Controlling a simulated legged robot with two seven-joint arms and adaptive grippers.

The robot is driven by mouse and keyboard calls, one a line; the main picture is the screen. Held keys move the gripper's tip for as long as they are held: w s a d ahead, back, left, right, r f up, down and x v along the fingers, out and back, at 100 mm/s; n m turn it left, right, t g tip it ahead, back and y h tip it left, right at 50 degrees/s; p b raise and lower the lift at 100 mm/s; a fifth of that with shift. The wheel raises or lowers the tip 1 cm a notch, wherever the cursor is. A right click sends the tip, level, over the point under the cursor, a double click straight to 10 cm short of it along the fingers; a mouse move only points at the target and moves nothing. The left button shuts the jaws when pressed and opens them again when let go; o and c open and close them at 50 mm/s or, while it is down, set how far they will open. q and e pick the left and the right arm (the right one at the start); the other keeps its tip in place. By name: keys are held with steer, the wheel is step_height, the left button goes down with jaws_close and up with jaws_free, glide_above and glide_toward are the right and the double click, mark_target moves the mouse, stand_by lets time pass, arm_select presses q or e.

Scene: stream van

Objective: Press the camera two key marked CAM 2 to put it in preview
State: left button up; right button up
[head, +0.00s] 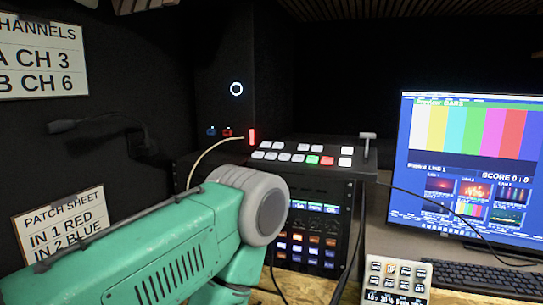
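A switcher panel (290,170) lies on top of the black rack in the middle of the head view. It has two rows of small keys. Most keys are white; in the front row one key is lit green (312,159) and one is lit red (327,160). The key labels are too small to read, so I cannot tell which one is CAM 2. My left arm comes in from the left, in front of the rack, with its grey joint below and left of the keys. Neither gripper is in view.
A lever (367,143) stands at the panel's right end. A cable (205,155) curves beside its left side. A monitor (475,165) with colour bars, a keyboard (485,278) and a small keypad (398,280) are at the right. Signs (40,55) hang left.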

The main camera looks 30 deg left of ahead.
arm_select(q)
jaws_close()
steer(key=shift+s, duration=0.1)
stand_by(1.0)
